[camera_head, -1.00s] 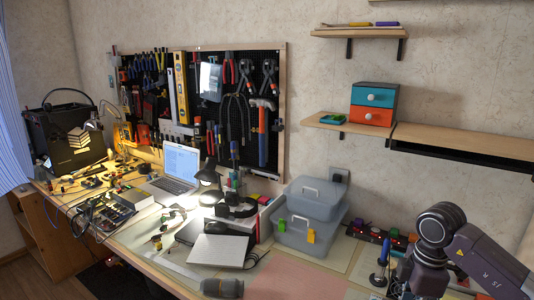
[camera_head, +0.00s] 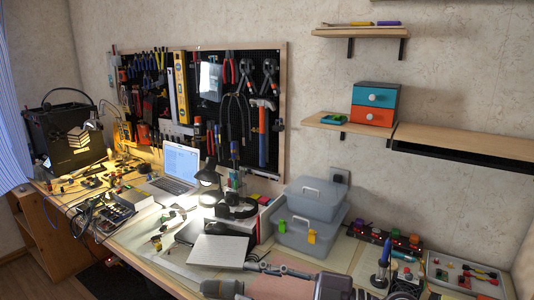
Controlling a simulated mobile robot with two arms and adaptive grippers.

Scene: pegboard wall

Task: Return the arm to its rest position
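My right gripper (camera_head: 257,282) is at the bottom edge, reaching in leftward from my dark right wrist (camera_head: 335,287). Its upper finger lies over the front of the desk, off to one side of the wrist's axis. Pink mat shows below this finger, so the gripper looks open, and I see nothing held. The lower finger is mostly cut off by the frame edge. My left gripper does not show.
Grey storage boxes (camera_head: 304,236) stand at the back of the desk. A soldering iron stand (camera_head: 382,270) and a tray of small tools (camera_head: 465,275) are on the right. An open laptop (camera_head: 178,167) stands farther left. Shelves (camera_head: 465,143) overhang the right side.

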